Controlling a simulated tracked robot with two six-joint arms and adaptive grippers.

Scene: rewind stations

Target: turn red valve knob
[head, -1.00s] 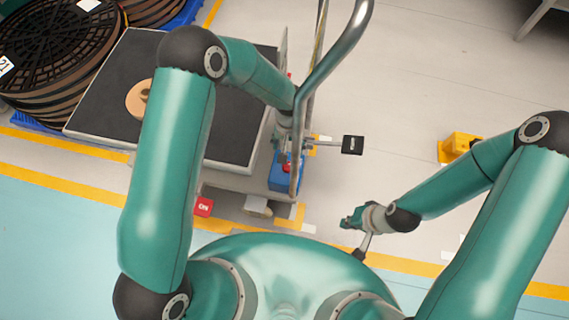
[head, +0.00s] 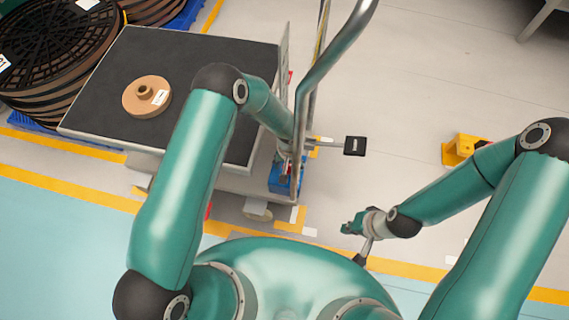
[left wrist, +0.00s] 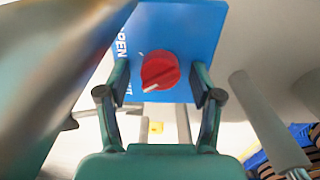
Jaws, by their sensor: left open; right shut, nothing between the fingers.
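The red valve knob (left wrist: 159,70) shows in the left wrist view on the face of a blue panel (left wrist: 190,28). A white mark on the knob points to the lower left, and white lettering runs along the panel's left side. My left gripper (left wrist: 159,86) is open, with one finger on each side of the knob in the picture; I cannot tell whether either touches it. In the head view the blue box (head: 281,180) sits low beside the cart, with my left gripper (head: 286,152) just above it, partly hidden by the handle. My right gripper (head: 352,225) is shut and empty, away from the knob.
A cart with a dark top (head: 190,62) carries a brown roll (head: 146,97). Its metal handle (head: 330,65) rises close to my left forearm. Large black reels (head: 45,55) stand at the left. A yellow block (head: 459,149) is on the floor at the right.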

